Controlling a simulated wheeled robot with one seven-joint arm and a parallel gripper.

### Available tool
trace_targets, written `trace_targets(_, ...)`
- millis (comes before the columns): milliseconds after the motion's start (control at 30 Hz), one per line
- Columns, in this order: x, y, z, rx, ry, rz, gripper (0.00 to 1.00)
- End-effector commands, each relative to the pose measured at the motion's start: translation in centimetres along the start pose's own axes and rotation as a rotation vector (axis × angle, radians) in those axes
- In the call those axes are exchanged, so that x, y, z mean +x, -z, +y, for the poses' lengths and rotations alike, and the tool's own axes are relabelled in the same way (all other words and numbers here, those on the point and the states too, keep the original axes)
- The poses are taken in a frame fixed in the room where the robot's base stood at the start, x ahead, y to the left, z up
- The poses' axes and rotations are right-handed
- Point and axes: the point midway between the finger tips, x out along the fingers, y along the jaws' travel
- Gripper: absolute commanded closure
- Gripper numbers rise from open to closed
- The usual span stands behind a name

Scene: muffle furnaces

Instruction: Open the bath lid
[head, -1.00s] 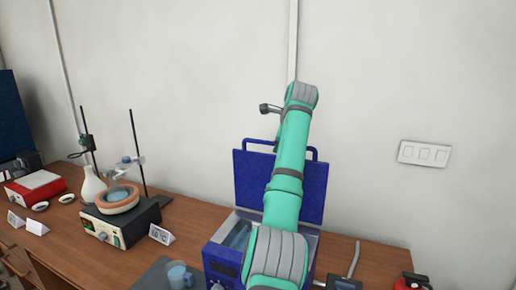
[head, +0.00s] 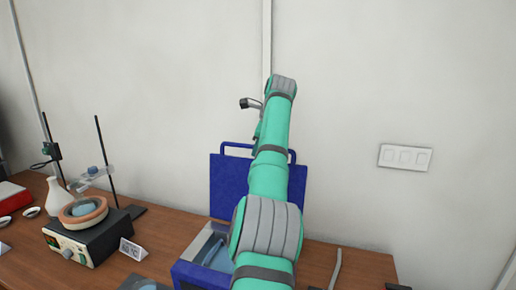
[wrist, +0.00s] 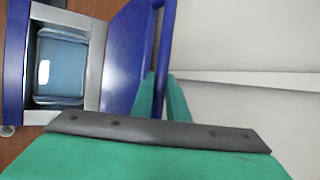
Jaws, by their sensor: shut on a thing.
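The water bath (head: 196,275) is a blue box on the bench, with its opening showing left of my arm. Its blue lid (head: 229,185) stands raised, about upright, at the back of the bath, with a blue bar handle (head: 238,148) along its top edge. My arm hides the lid's middle and part of the bath. In the wrist view, my gripper (wrist: 160,88) is shut on the lid's handle (wrist: 166,35). The lid (wrist: 128,55) and the open bath with its clear water basin (wrist: 62,68) lie to the left there.
A hotplate (head: 80,240) with a bowl, a white flask (head: 59,196) and a clamp stand (head: 107,160) stand left on the wooden bench (head: 165,235). The wall (head: 340,90) is close behind the lid. A grey rod (head: 335,270) lies right.

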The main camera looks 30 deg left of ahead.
Motion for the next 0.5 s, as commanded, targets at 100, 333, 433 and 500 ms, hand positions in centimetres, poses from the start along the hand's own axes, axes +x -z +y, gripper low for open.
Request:
trace_targets(100, 0.15, 0.58, 0.05, 0.004, -0.003, 0.011, 1.0)
trace_targets(333, 0.31, 0.22, 0.18, 0.0, -0.006, 0.008, 0.68)
trace_targets(433, 0.42, 0.11, 0.26, -0.001, -0.008, 0.007, 0.68)
trace_targets(500, 0.47, 0.05, 0.3, -0.001, -0.009, 0.006, 0.68)
